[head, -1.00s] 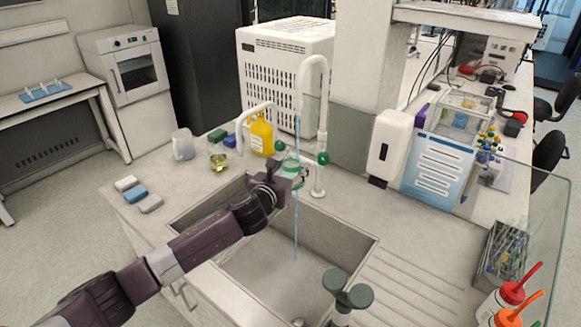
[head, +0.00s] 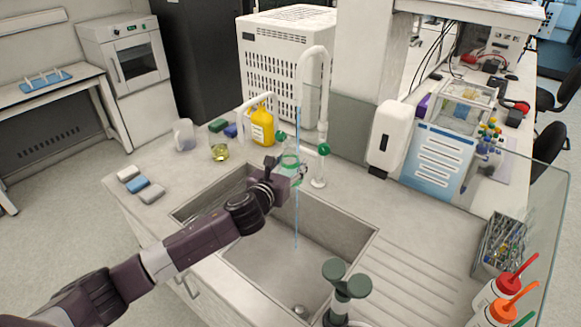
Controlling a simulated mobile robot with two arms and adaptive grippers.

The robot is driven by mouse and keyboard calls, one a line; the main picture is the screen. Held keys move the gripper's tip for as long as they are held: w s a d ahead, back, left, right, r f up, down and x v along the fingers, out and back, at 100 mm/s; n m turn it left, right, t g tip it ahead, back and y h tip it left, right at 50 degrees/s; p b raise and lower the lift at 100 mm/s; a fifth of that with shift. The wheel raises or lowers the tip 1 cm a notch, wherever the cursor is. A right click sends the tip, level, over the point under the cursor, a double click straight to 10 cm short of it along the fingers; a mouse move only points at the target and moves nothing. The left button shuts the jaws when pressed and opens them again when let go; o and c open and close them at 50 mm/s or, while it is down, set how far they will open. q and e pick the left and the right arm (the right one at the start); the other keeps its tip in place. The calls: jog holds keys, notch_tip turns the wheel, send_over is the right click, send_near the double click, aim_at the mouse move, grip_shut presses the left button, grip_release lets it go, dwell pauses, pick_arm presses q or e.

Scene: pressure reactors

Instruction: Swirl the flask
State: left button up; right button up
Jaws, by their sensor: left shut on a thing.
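A clear flask (head: 290,161) with greenish contents shows in the head view above the back edge of the sink (head: 265,263). My left gripper (head: 287,172) is shut on the flask and holds it up, close to the thin blue water stream falling from the tall white tap (head: 313,50). I cannot tell whether the stream meets the flask or passes beside it. The gripper's fingers partly hide the flask's lower part. My right gripper is not in view.
A yellow bottle (head: 262,126), a beaker of yellow liquid (head: 219,149) and a clear jug (head: 184,135) stand behind the sink. Small blocks (head: 138,185) lie left of it. The ridged drainboard (head: 420,270) is clear.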

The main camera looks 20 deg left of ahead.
aim_at(288, 151)
pick_arm(q)
notch_tip(288, 151, up, 3)
jog(key=shift+f+p, duration=0.1)
jog(key=shift+p, duration=1.15)
jog(key=shift+r, duration=1.1)
jog(key=shift+w, duration=0.1)
